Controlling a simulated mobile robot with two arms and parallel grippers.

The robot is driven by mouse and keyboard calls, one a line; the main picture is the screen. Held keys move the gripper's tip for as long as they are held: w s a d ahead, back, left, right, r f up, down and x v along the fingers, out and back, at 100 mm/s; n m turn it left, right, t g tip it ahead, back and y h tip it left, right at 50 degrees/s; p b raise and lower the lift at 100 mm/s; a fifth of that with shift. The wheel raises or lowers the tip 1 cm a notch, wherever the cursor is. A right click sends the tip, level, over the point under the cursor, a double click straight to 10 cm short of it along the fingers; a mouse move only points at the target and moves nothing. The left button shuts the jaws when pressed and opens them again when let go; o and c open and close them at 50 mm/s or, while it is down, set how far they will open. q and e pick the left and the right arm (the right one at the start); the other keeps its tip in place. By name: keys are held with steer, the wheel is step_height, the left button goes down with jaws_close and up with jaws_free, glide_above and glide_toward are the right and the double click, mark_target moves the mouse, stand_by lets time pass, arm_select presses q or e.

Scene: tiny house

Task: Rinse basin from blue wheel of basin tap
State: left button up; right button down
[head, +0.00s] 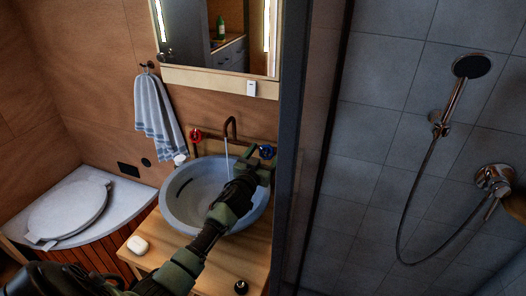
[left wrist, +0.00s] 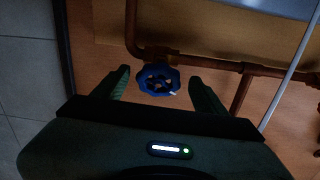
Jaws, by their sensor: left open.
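The grey round basin (head: 185,205) sits on a wooden counter. A copper tap (head: 230,125) rises behind it, and a thin pale stream of water (head: 226,158) runs from its spout into the basin. The blue wheel (head: 267,151) is on the tap's right side, and a red wheel (head: 196,135) is on its left. My left arm reaches over the basin. My left gripper (head: 259,166) is open at the blue wheel. In the left wrist view the blue wheel (left wrist: 158,78) shows between the two spread fingers, with gaps at both sides. My right gripper is out of sight.
A white soap bar (head: 138,245) lies on the counter (head: 215,265). A dark shower partition (head: 296,150) stands close to the right of the blue wheel. A mirror (head: 215,35) hangs above the tap, a towel (head: 158,108) to its left. A toilet (head: 68,210) is at left.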

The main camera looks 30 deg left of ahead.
arm_select(q)
steer(key=shift+w, duration=0.45)
steer(key=c, duration=1.4)
steer(key=shift+o, duration=0.2)
steer(key=shift+a+r+m, duration=0.1)
steer(key=shift+m, duration=0.3)
steer(key=shift+m+h+p, duration=0.75)
steer(key=shift+m+h, duration=0.05)
steer(key=shift+m, duration=0.4)
steer(key=m+h+p, duration=0.1)
steer(key=m, duration=0.1)
steer(key=m+h+p, duration=0.1)
steer(key=m, duration=0.2)
steer(key=shift+a+r+m+g+h, duration=0.1)
steer(key=shift+r+m+g+h, duration=0.05)
steer(key=shift+m+g+h, duration=0.2)
steer(key=shift+m+g+h+p, duration=0.45)
steer(key=shift+m+p, duration=0.4)
steer(key=shift+m, duration=0.65)
steer(key=shift+m+g+h+p, duration=0.3)
steer(key=shift+m+h+p, duration=0.35)
steer(key=shift+m, duration=0.8)
steer(key=shift+f, duration=0.2)
